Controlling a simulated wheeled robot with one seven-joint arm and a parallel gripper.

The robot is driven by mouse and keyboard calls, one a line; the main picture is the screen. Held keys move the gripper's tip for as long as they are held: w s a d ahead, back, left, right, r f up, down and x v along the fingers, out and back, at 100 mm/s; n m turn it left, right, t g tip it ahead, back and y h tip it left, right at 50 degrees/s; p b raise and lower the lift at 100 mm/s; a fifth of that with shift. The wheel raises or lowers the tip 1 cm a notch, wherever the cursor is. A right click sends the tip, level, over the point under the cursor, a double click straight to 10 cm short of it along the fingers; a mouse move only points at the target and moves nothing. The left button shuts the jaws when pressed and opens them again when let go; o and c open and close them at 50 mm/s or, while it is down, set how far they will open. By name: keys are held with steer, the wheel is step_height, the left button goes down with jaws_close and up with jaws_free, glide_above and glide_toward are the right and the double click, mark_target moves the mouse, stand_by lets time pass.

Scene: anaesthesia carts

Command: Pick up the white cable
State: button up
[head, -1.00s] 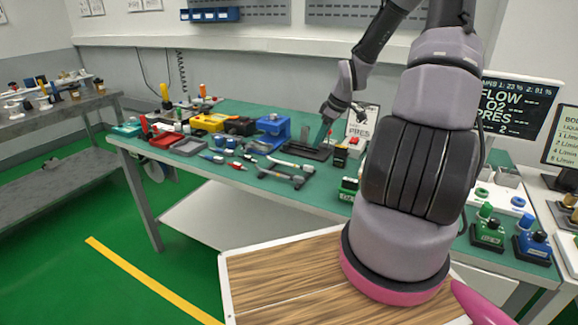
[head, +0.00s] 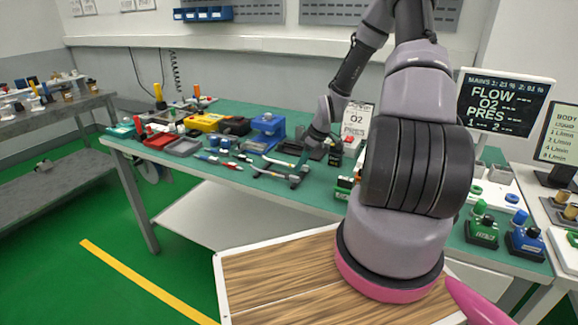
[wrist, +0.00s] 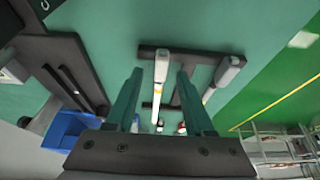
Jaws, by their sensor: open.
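A white rod-like piece, which I take for the white cable (wrist: 161,75), lies across a dark rack in the wrist view. In the head view the white cable (head: 278,161) shows small on the dark rack (head: 280,174) near the bench's front edge. My gripper (wrist: 159,72) is open, with one green finger on each side of the white piece in the picture. I cannot tell how far above it the fingers are. My gripper (head: 301,163) also shows in the head view, at the rack's right end.
A second light-ended piece (wrist: 229,68) lies on the rack, right of my right finger. A blue device (head: 268,125) stands behind the rack, and a dark tray (wrist: 75,70) lies to the left in the wrist view. Small pen-like items (head: 220,157) lie left of the rack.

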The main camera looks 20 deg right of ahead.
jaws_close()
